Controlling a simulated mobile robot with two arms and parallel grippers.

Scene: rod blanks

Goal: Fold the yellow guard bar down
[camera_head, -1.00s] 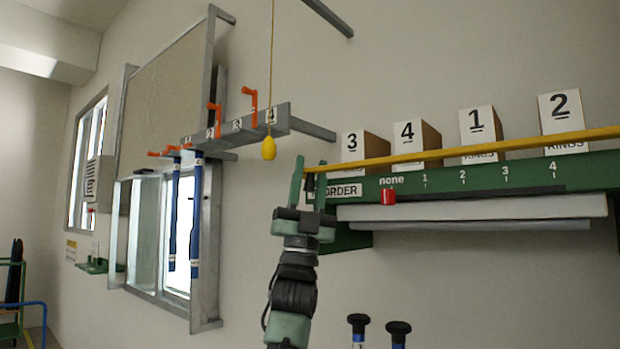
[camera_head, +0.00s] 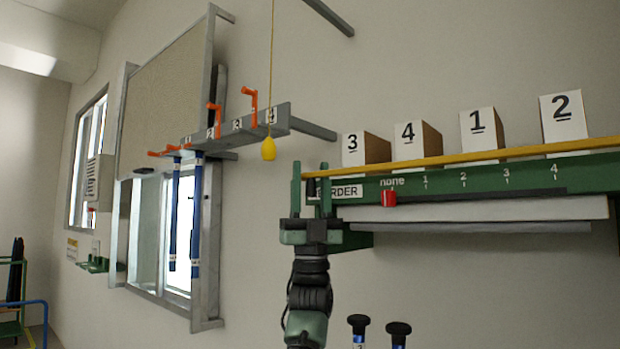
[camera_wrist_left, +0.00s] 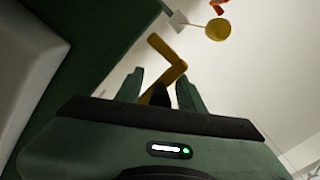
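The yellow guard bar (camera_head: 440,161) runs along the top front of the green shelf (camera_head: 460,180), crossing in front of the lower part of the numbered boxes. My left gripper (camera_head: 311,170) is at the bar's left end, pointing up, with its two fingers apart. In the left wrist view, the bent yellow end of the bar (camera_wrist_left: 172,75) shows between and beyond the spread fingers of my left gripper (camera_wrist_left: 160,85). I cannot tell whether a finger touches it. My right gripper is not in view.
Boxes marked 3 (camera_head: 364,148), 4 (camera_head: 416,143), 1 (camera_head: 483,133) and 2 (camera_head: 563,120) stand behind the bar. A red marker (camera_head: 389,199) sits under "none". A yellow pull knob (camera_head: 269,149) hangs on a cord left of the gripper. Two black-topped rods (camera_head: 398,330) stand below.

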